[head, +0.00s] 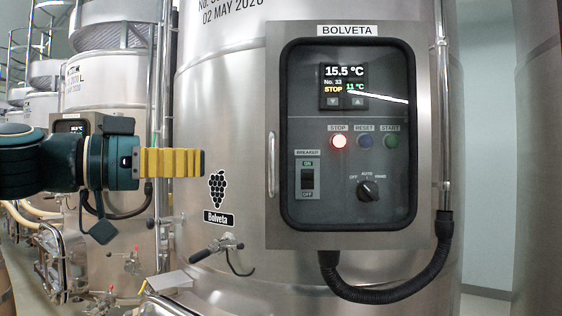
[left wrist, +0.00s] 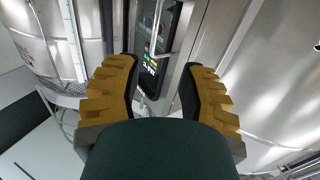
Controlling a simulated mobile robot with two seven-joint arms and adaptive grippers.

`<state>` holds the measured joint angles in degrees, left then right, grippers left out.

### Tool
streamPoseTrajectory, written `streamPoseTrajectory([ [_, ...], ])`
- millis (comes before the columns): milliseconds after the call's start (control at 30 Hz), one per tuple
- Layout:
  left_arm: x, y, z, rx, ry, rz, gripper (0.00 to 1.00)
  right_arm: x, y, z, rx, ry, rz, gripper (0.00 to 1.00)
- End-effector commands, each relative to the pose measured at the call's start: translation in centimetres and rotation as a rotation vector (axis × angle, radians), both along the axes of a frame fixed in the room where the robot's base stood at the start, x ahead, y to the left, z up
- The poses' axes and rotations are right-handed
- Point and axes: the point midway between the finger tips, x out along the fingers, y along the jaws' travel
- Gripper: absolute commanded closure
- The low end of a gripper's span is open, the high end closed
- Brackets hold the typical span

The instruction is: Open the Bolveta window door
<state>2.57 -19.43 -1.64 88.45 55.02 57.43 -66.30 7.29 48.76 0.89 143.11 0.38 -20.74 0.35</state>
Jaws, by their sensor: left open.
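The Bolveta control box (head: 347,237) is a grey steel box on the large vat, under a BOLVETA label. Its dark-framed window door (head: 395,190) looks shut; a display, lamps and switches show behind the pane. A small upright metal handle (head: 271,165) is at the door's left edge. My left gripper (head: 203,163), with yellow fingers, is left of the box, apart from the handle, pointing right. In the left wrist view the fingers (left wrist: 160,85) are spread and empty. The door (left wrist: 172,50) and a metal bar, seemingly the handle (left wrist: 155,32), show beyond them.
A black hose (head: 390,294) runs from the box's underside to a vertical pipe (head: 445,120). A valve (head: 217,247) sticks out of the vat below my gripper. More vats (head: 100,72) stand behind at left.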

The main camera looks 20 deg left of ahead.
Motion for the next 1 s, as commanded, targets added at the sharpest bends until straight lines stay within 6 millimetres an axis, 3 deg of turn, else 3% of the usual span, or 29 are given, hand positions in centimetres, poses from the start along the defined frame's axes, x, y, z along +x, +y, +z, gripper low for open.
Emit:
streamPoseTrajectory([
  [67,-0.8,-0.1,0.9,0.005,-0.028,-0.01,0.6,0.0,0.0,0.1,0.0,0.0,-0.001,0.53],
  [167,-0.5,-0.5,1.1,0.007,-0.032,-0.013,0.6,0.0,0.0,0.2,0.0,0.0,-0.001,0.53],
  [700,6.5,-7.2,1.0,0.005,-0.026,-0.013,0.6,0.5,-0.1,1.7,-0.002,-0.011,-0.009,0.53],
  [1000,8.8,-9.4,0.9,0.005,-0.028,-0.01,0.6,0.7,-0.1,2.3,-0.004,-0.016,-0.013,0.53],
])
